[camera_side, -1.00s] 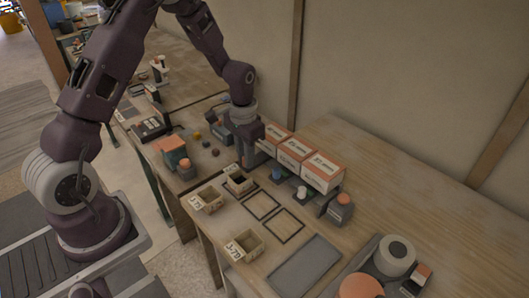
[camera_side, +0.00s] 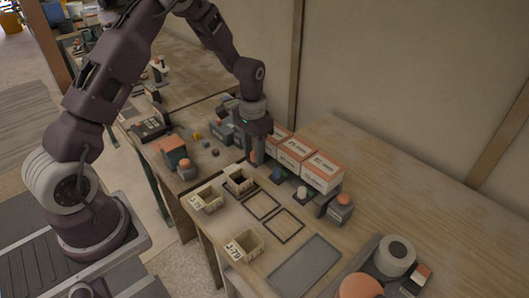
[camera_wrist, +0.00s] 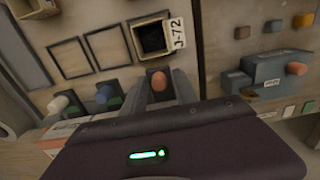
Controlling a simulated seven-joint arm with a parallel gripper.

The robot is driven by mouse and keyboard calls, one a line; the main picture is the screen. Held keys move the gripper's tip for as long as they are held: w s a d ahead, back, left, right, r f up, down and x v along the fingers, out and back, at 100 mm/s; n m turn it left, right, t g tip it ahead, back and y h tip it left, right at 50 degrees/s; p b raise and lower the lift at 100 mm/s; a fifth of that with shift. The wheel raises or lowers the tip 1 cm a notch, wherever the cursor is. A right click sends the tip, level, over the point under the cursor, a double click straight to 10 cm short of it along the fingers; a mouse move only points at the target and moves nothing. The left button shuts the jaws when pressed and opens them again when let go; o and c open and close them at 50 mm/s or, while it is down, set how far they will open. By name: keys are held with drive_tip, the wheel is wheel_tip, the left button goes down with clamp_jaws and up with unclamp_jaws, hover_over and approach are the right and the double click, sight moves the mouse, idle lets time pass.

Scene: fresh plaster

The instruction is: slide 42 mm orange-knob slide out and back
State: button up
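The orange knob (camera_wrist: 157,81) of the slide shows in the wrist view, at the right end of a row of three knobs. My gripper (camera_wrist: 160,76) is over it with one finger on each side; the fingers look apart, with a gap beside the knob. Whether either finger touches it is not clear. In the side view my gripper (camera_side: 258,160) points down in front of the boxes and hides the orange knob.
A blue knob (camera_wrist: 105,93) and a white knob (camera_wrist: 58,103) stand left of the orange one in the wrist view. A bin marked J-72 (camera_wrist: 150,37) lies just ahead. White-and-orange boxes (camera_side: 322,173) stand behind. A grey device (camera_wrist: 278,75) is at right.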

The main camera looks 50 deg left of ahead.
drive_tip(key=shift+r, duration=4)
